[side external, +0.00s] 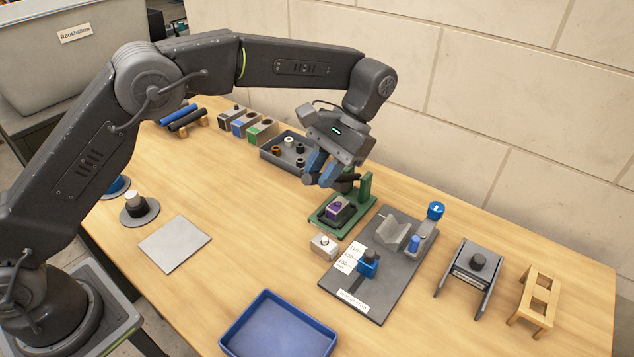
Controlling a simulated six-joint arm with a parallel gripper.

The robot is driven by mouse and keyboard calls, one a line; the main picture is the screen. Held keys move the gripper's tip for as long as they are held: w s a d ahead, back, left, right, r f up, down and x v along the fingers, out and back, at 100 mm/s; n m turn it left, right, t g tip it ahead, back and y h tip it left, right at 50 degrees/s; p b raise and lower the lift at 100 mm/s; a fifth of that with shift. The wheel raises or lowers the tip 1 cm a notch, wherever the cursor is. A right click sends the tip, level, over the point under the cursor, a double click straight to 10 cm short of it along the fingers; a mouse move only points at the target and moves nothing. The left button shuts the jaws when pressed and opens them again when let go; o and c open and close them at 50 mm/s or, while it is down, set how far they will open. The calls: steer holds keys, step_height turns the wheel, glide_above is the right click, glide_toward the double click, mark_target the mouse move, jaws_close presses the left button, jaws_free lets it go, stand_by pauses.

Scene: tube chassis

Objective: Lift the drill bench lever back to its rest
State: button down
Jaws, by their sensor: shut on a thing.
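The drill bench (325,222) is a small green stand with a green upright post (365,187) at its right. A purple block (339,207) sits on its base. A dark lever (346,178) runs from the post to the left, roughly level, above the purple block. My gripper (318,180) is at the lever's left end, its blue fingers shut on the dark lever grip. The fingers partly hide the grip.
A grey tray (270,154) with several small round parts lies just behind and left. A grey fixture board (395,285) with blue parts lies to the right, with a white block (323,246) beside it. A blue tray (250,345) is in front.

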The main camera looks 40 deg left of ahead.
steer(key=shift+w+r+g, duration=0.3)
steer(key=shift+w+r, duration=0.05)
steer(key=shift+r, duration=0.05)
steer(key=c, duration=1)
jaws_free()
steer(key=shift+o, duration=0.2)
steer(key=shift+s+f, duration=0.1)
